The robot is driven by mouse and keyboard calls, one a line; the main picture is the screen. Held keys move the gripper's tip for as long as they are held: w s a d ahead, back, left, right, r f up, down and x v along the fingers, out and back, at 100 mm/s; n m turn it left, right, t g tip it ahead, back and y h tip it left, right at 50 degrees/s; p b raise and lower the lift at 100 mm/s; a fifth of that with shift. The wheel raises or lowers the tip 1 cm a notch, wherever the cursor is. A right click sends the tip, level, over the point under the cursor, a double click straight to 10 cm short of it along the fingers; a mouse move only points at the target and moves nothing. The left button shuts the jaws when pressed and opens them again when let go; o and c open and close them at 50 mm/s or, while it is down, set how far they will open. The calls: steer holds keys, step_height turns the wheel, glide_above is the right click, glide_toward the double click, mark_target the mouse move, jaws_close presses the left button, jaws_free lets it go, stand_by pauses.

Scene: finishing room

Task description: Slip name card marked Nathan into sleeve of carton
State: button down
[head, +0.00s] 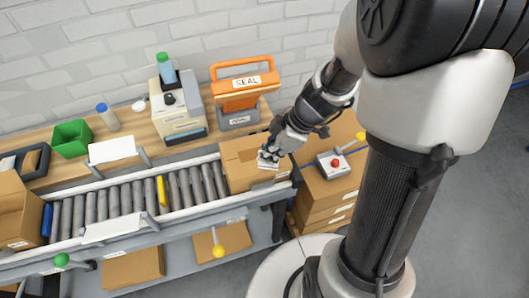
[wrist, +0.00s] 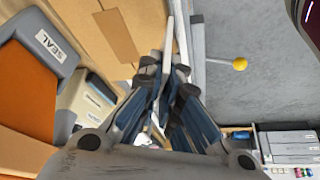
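My gripper (head: 268,161) is over the carton's front right edge. In the wrist view my gripper (wrist: 165,85) has its fingers close together around a thin white card (wrist: 168,42), seen nearly edge-on. The card's writing cannot be read, so I cannot tell whether it says Nathan. A pale patch (head: 283,177) on the carton's front may be the sleeve; the gripper partly hides this area.
An orange sealer (head: 240,88) marked SEAL and a cream machine (head: 180,115) stand on the bench behind. A control box with a red button (head: 336,163) is right of the carton. A yellow-knobbed lever (head: 218,252) juts out in front of the conveyor. A green bin (head: 72,138) is far left.

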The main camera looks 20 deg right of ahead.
mark_target(264, 164)
steer(key=shift+s+a+f+n+g+y+b, duration=0.15)
steer(key=shift+a+f+n+g+b, duration=0.2)
steer(key=shift+f+n, duration=0.55)
steer(key=shift+w+a+f+n+g+y+b, duration=0.15)
steer(key=shift+f+n+g+b, duration=0.3)
steer(key=shift+f+n, duration=0.45)
steer(key=shift+s+a+f+n+g+y+b, duration=0.1)
steer(key=shift+a+f+n+g+b, duration=0.3)
steer(key=shift+f+n, duration=0.5)
steer(key=shift+d+f+b, duration=0.15)
steer(key=shift+f+b, duration=0.5)
steer(key=shift+b, duration=0.2)
steer(key=c, duration=1.7)
jaws_free()
steer(key=o, duration=0.4)
steer(key=shift+r, duration=0.2)
steer(key=shift+r+p, duration=0.5)
steer(key=shift+r, duration=0.5)
